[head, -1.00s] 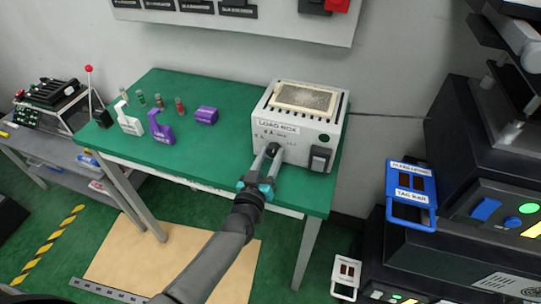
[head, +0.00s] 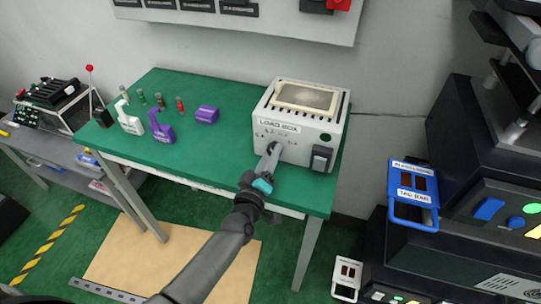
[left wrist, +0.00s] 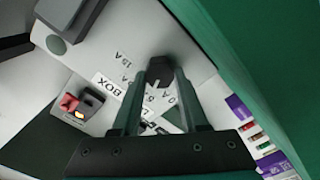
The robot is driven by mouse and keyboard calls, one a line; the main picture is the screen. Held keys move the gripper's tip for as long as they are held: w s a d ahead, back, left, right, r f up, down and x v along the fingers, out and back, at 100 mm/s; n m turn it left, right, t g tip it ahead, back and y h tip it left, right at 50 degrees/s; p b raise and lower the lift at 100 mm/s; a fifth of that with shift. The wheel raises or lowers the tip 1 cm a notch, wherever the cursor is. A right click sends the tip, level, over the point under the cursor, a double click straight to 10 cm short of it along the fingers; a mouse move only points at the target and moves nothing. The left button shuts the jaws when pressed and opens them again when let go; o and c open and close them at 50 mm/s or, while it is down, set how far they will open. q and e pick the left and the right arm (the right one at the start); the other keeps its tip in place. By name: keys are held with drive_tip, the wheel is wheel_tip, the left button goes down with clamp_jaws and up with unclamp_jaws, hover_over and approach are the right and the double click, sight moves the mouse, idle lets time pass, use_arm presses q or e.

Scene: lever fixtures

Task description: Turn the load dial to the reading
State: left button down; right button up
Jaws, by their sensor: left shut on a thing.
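The load box (head: 330,150), a pale metal case with a "LOAD BOX" label, stands at the right end of the green table. My left gripper (head: 270,158) is at its front face, shut on the load dial. In the left wrist view, the dark dial (left wrist: 160,70) sits between the two fingertips of my left gripper (left wrist: 160,78). Amp marks, including one like "15 A", are printed around it. The dial's pointer and exact reading cannot be made out. In the head view, the fingers largely hide the dial. My right gripper is not in view.
A black rocker switch (head: 321,158) is right of the dial on the same face. Further left are a purple block (head: 207,114), a white holder (head: 129,122) and a purple holder (head: 160,127).

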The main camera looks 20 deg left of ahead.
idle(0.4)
use_arm(q)
drive_tip(key=shift+c, duration=2.2)
unclamp_jaws()
drive_tip(key=shift+s, duration=0.15)
drive_tip(key=s+p, duration=0.1)
drive_tip(key=s, duration=1.4)
drive_tip(key=shift+a, duration=0.25)
